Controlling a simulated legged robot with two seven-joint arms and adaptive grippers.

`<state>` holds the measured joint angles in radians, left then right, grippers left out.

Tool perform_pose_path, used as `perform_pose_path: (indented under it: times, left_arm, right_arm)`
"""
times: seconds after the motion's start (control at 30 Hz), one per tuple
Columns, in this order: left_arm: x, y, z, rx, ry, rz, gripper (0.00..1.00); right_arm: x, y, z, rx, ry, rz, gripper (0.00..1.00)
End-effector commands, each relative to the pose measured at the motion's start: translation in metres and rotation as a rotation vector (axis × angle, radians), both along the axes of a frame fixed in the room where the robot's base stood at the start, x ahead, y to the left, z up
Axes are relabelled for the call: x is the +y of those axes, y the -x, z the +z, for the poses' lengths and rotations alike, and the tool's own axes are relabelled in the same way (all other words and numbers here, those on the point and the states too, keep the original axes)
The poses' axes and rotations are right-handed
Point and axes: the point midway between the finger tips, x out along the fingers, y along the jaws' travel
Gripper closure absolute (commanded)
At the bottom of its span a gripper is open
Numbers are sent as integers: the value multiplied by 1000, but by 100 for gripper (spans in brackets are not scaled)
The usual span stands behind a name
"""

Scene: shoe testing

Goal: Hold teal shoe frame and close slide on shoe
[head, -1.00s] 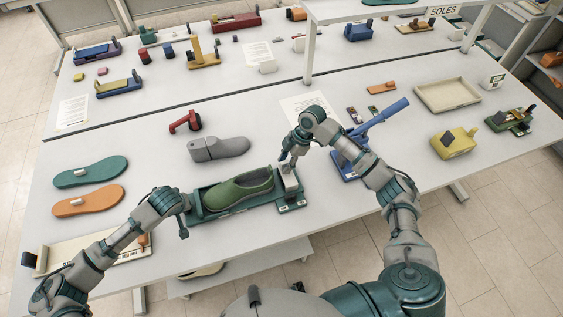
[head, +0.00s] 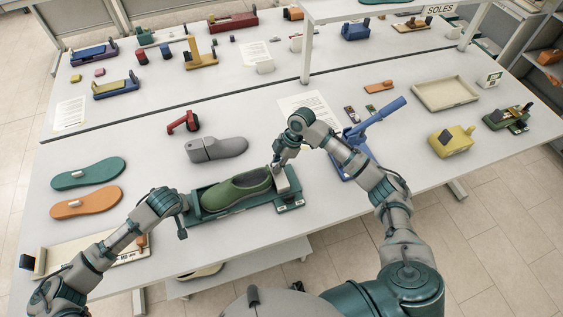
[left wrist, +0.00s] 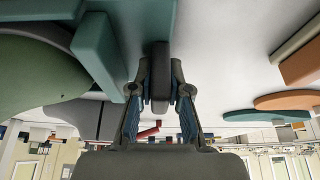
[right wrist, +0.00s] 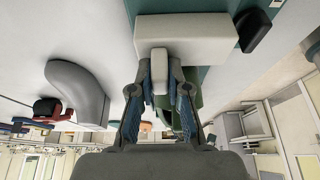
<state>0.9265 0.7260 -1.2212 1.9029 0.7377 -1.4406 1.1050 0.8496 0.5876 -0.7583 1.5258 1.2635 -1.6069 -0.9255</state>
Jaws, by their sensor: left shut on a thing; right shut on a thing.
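The teal shoe frame (head: 240,207) lies on the table in front of me with the green shoe (head: 236,189) in it. My left gripper (left wrist: 160,90) is shut on a dark grip (left wrist: 160,65) at the frame's left end. My right gripper (right wrist: 160,85) is shut on the small pale knob of the white slide (right wrist: 190,35), at the frame's right end. The slide also shows in the head view (head: 282,183), close against the shoe's right end. The gripper partly hides the slide, so I cannot tell whether they touch.
A grey shoe form (head: 217,149) and a red tool (head: 183,122) lie behind the frame. A blue lever press (head: 358,145) stands to the right. Teal (head: 88,173) and orange (head: 87,202) soles lie at left, above a beige tray (head: 95,253).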

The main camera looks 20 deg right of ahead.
Motion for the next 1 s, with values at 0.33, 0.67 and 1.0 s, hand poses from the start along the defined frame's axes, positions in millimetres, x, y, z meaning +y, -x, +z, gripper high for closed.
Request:
perform_pose_path:
  times: [0.33, 0.67, 1.0]
  left_arm:
    - [-3, 1, 0, -1, 6, -6, 100]
    - [-2, 0, 0, -1, 3, -3, 100]
    - [-1, 0, 0, 0, 1, -2, 100]
  right_arm:
    - [3, 0, 1, 0, -5, 2, 58]
    - [0, 0, 2, 0, -3, 1, 58]
    - [-23, -1, 59, -3, -2, 0, 58]
